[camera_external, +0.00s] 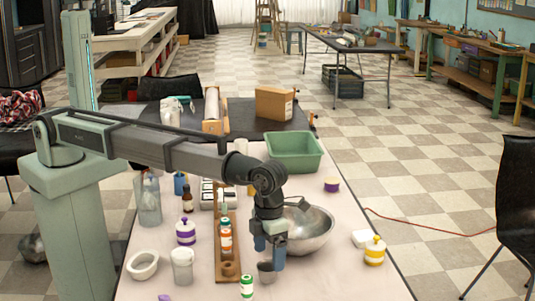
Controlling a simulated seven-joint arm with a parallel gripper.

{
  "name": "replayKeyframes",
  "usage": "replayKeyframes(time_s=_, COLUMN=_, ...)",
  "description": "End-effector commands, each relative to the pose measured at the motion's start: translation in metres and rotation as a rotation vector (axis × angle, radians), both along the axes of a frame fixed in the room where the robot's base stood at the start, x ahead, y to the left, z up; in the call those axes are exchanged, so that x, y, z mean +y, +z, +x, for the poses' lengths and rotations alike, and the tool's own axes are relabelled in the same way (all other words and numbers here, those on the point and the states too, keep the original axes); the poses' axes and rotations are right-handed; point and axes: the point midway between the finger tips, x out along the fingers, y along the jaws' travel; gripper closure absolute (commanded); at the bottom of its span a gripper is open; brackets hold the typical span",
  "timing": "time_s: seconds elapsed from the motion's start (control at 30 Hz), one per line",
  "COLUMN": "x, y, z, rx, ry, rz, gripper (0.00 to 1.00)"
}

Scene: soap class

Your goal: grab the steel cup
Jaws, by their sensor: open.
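A small dark grey metal cup (266,275), which looks like the steel cup, stands near the front of the table, close to the right side of the wooden rack. My gripper (269,253) points down with its blue-tipped fingers open, directly above or around the cup's top in the picture. The right finger overlaps the cup's right edge. I cannot tell whether a finger touches the cup or how deep the fingers reach.
A large steel bowl (318,229) sits right behind my gripper. The wooden rack (228,268) with bottles is close on the left, and a green-striped bottle (246,287) stands in front-left. A yellow jar (375,252) is at right. The table's front right is clear.

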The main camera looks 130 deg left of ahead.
Motion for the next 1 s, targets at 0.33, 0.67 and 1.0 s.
replayKeyframes(time_s=0.33, x=0.001, y=-0.028, z=-0.005, rx=0.001, ry=0.000, rz=0.000, gripper=0.10)
replayKeyframes(time_s=0.67, x=0.001, y=-0.053, z=-0.005, rx=-0.004, ry=0.001, rz=-0.001, gripper=0.10)
replayKeyframes(time_s=1.0, x=0.001, y=-0.053, z=-0.005, rx=-0.004, ry=0.001, rz=-0.001, gripper=0.31)
